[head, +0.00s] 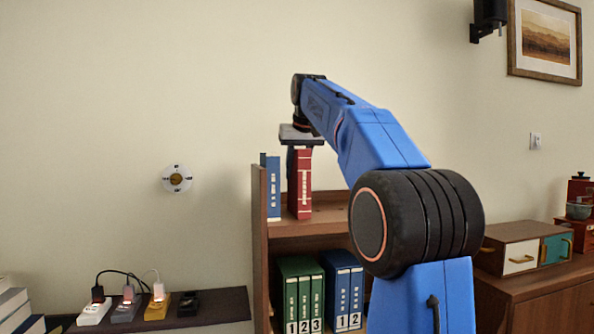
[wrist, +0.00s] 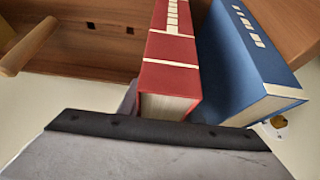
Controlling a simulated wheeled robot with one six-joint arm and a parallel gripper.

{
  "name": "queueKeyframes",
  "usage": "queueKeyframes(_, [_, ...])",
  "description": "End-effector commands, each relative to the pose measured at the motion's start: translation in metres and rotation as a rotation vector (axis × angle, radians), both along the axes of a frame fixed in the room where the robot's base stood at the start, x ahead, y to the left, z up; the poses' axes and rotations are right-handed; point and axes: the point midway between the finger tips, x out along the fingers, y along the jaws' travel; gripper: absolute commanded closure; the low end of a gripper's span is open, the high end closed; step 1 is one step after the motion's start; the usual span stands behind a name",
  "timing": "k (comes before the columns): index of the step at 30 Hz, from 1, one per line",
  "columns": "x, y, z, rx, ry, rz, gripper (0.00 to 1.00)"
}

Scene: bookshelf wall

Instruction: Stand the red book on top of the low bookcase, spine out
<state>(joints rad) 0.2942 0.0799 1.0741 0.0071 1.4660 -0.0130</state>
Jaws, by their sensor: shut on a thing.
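The red book (head: 304,185) stands upright on the upper board of the low bookcase (head: 325,220), its spine with pale lettering facing my head camera. My gripper (head: 300,148) comes down from above and is shut on the book's upper end. A grey finger shows at the book's left side. In the wrist view the red book (wrist: 172,60) runs away from the dark gripper edge (wrist: 155,122), with its page block showing at the near end. Whether its bottom touches the board is hard to tell.
A blue book (head: 271,187) stands just left of the red one, with a narrow gap in the head view. The bookcase's left side panel (head: 259,230) rises beside it. Bare board lies to the right. Green binders (head: 300,290) and blue binders (head: 343,285) fill the shelf below.

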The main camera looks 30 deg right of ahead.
Motion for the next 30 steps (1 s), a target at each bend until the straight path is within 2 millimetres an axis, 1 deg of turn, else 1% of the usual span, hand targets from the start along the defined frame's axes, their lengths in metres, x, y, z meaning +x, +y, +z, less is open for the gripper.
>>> queueKeyframes(1, [0.0,0.0,0.0,-0.001,-0.002,0.0,1.0])
queueKeyframes(2, [0.0,0.0,0.0,-0.001,-0.002,0.0,0.64])
queueKeyframes(3, [0.0,0.0,0.0,-0.001,-0.002,0.0,0.54])
queueKeyframes(4, [0.0,0.0,0.0,-0.001,-0.002,0.0,0.47])
queueKeyframes(12, [0.0,0.0,-0.001,0.001,0.002,0.0,0.47])
queueKeyframes(17, [-0.003,0.001,0.006,0.0,0.0,0.0,0.47])
queueKeyframes(20, [-0.009,0.003,0.018,-0.001,-0.002,0.0,0.47])
queueKeyframes(23, [-0.018,0.005,0.033,-0.001,-0.003,0.0,0.47])
queueKeyframes(30, [-0.041,0.012,0.075,-0.001,-0.003,0.0,0.47])
